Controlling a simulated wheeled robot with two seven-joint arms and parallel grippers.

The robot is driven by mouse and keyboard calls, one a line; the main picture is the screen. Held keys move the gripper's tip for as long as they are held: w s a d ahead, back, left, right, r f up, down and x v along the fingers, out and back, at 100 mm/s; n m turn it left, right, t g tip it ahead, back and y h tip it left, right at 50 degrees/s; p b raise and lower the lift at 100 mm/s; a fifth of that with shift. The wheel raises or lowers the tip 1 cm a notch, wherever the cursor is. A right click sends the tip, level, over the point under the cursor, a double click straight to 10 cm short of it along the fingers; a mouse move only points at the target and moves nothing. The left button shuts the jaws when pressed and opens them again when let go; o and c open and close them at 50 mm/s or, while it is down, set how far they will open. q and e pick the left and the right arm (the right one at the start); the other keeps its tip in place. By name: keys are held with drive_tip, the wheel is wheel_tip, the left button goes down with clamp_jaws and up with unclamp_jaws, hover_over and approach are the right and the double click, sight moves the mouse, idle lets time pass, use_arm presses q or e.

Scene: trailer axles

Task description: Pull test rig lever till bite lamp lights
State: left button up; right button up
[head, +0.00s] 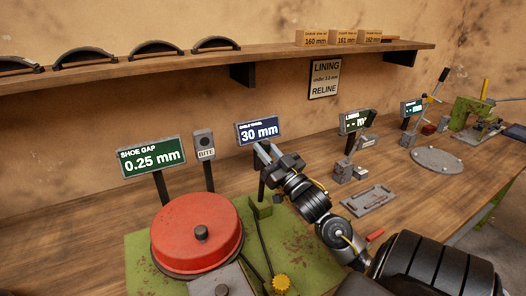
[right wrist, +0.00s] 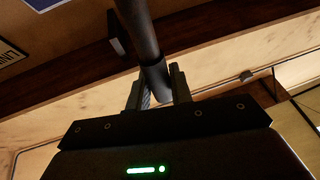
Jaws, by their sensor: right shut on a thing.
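The test rig has a red drum (head: 195,230) on a green base (head: 140,262). The bite lamp box (head: 204,146), marked BITE, stands behind the drum; its round lamp looks dark. The shoe gap display (head: 152,157) reads 0.25 mm, and a blue display (head: 259,130) reads 30 mm. My right gripper (head: 264,152) is in front of the blue display. In the right wrist view its fingers are closed around the dark lever rod (right wrist: 143,35). In the head view the gripper hides the lever's grip. My left gripper is out of view.
A yellow knob (head: 281,284) sits at the base's front. To the right on the wooden bench are a flat grey tray (head: 368,201), a round grey plate (head: 436,160) and a green machine (head: 470,110). A wall shelf (head: 200,62) holds curved shoes and boxes.

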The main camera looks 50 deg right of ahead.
drive_tip(key=o, duration=0.9)
drive_tip(key=b+v, duration=0.3)
drive_tip(key=v, duration=0.7)
drive_tip(key=shift+s, duration=0.35)
drive_tip(key=shift+f, duration=0.2)
